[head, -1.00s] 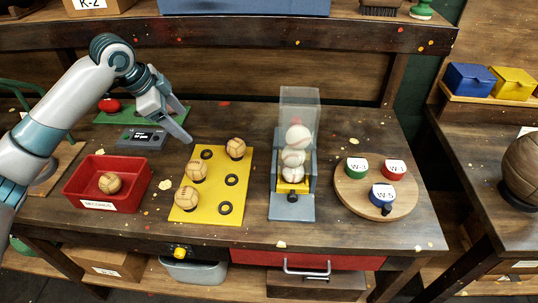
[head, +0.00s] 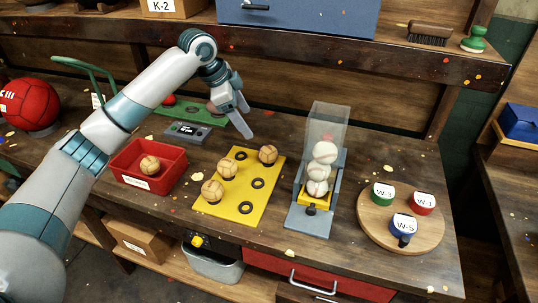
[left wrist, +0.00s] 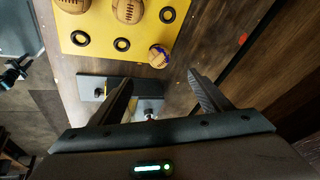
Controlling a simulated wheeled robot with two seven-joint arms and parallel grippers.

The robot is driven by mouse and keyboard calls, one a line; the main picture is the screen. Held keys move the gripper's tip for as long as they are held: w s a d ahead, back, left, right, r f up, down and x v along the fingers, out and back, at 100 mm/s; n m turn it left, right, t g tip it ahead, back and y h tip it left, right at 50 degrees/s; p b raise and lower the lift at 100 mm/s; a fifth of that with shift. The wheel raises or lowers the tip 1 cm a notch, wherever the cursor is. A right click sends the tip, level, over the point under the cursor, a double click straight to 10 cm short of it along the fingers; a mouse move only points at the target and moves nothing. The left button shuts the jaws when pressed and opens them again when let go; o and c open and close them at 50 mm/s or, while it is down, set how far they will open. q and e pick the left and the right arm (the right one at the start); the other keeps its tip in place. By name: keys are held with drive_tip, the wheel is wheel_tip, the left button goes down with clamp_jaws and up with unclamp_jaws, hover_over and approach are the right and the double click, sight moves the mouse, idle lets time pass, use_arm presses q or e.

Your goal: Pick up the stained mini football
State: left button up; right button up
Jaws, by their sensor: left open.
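Three tan mini footballs sit on a yellow board (head: 235,205). The far one (head: 268,154) shows a purple stain in the left wrist view (left wrist: 159,56); its stain does not show in the head view. The other two are the middle ball (head: 228,168) and the near ball (head: 212,190). My left gripper (head: 243,122) is open and empty, above and behind the far ball, apart from it. In the left wrist view its spread fingers (left wrist: 158,80) point toward the stained ball, which lies beyond their tips. My right gripper is not in view.
A red bin (head: 172,178) holds another tan ball (head: 150,165). A clear-topped dispenser (head: 308,218) with white balls stands right of the board. A round wooden tray (head: 375,228) carries labelled pots. A grey device (head: 187,132) and green mat lie behind, under the shelf.

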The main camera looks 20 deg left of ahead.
sight(264, 149)
use_arm(q)
drive_tip(key=p+x, duration=0.3)
drive_tip(key=x, duration=0.9)
drive_tip(key=shift+s, duration=0.1)
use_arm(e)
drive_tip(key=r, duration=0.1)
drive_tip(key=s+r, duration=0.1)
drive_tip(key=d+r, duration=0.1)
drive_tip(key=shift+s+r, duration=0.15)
use_arm(q)
drive_tip(key=shift+d+p, duration=0.1)
drive_tip(key=shift+p, duration=0.2)
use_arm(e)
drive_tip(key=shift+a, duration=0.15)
use_arm(q)
drive_tip(key=shift+d+f+p, duration=0.1)
drive_tip(key=shift+f+p, duration=0.3)
drive_tip(key=p+x, duration=0.1)
drive_tip(key=x, duration=0.2)
drive_tip(key=shift+f, duration=0.1)
drive_tip(key=shift+w+f+p, duration=0.3)
drive_tip(key=shift+f+p, duration=0.05)
drive_tip(key=shift+f, duration=0.2)
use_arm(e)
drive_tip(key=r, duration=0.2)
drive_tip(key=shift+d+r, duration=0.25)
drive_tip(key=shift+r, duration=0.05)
